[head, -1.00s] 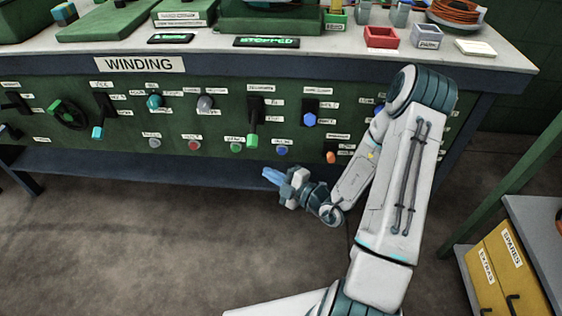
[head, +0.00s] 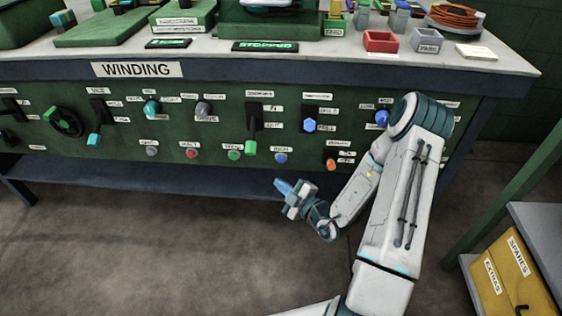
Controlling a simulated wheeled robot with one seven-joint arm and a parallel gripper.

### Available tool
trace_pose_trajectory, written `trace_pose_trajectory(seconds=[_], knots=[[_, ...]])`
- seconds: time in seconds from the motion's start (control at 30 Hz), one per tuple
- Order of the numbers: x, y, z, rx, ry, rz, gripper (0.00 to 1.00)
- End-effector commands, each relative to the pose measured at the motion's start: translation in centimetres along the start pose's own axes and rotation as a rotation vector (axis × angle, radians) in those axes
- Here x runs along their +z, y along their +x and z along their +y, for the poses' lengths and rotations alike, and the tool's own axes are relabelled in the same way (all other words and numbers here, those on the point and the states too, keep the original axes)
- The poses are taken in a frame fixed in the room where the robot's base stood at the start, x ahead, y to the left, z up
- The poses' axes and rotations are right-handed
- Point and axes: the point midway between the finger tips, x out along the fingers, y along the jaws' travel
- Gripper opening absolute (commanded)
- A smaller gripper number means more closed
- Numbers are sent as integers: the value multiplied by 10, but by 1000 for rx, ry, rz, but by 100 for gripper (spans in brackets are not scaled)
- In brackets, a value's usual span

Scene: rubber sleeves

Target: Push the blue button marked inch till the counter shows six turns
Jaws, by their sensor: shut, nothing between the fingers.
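The blue button (head: 281,158) sits low on the green winding panel, under a small label that appears to read INCH. My gripper (head: 279,184) is shut and empty. It shows below the button in the picture, its fingers pointing up and left towards the panel, apart from the button. The depth of the gap is hard to judge. A small green-lit display (head: 168,43) on the bench top may be the counter; its reading is too small to tell. The display beside it (head: 265,46) reads STOPPED.
Neighbouring controls are a green-handled lever (head: 250,147), a red button (head: 191,153), a green button (head: 234,155) and an orange knob (head: 331,164). A lower shelf (head: 150,178) runs beneath the panel. A spares rack (head: 540,240) stands at right. The floor in front is clear.

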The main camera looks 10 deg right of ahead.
Motion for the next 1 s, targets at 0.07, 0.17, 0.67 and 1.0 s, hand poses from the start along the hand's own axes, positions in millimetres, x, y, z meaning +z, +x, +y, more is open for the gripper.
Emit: trace_pose_trajectory(seconds=[0.07, 0.17, 0.67, 1.0], knots=[[7, 9, 6, 2, -5, 1, 0], [15, 19, 13, 2, -5, 2, 0], [32, 46, 33, -1, 0, 1, 0], [33, 46, 33, 0, 0, 1, 0]])
